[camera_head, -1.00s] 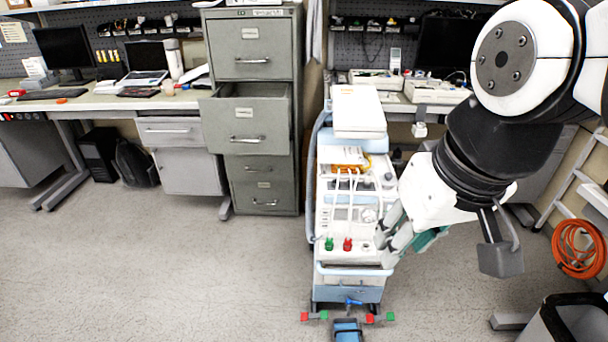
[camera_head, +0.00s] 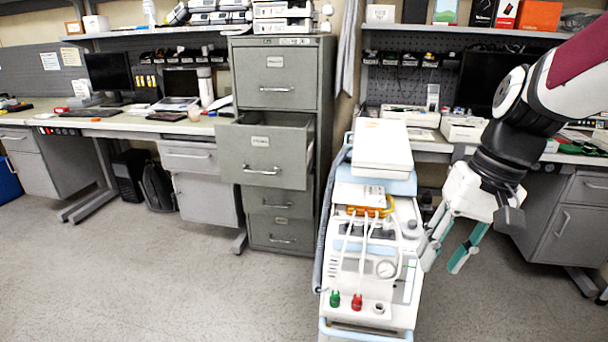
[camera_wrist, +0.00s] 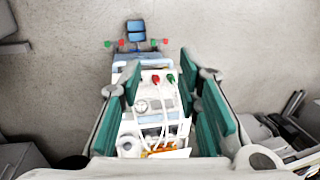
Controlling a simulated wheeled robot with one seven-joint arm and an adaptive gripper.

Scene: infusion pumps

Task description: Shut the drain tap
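A white and pale-blue medical machine (camera_head: 345,290) stands on wheels in the middle of the head view. Its front panel carries a green knob-like fitting (camera_head: 335,299), a red one (camera_head: 357,301) and a round dial (camera_head: 386,269). The red fitting (camera_wrist: 155,79) and green fitting (camera_wrist: 170,78) also show in the wrist view. I cannot tell which part is the drain tap. My gripper (camera_head: 447,256) is open and empty, to the right of the machine's panel. In the wrist view, its green-padded fingers (camera_wrist: 164,98) stand wide apart, with the machine seen between them.
A grey filing cabinet (camera_head: 275,120) with one drawer pulled out stands behind left. Benches (camera_head: 120,122) line the wall, with a grey drawer unit (camera_head: 572,215) at right. White tubes (camera_head: 365,240) run over the panel. The floor (camera_head: 150,275) at front left is clear.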

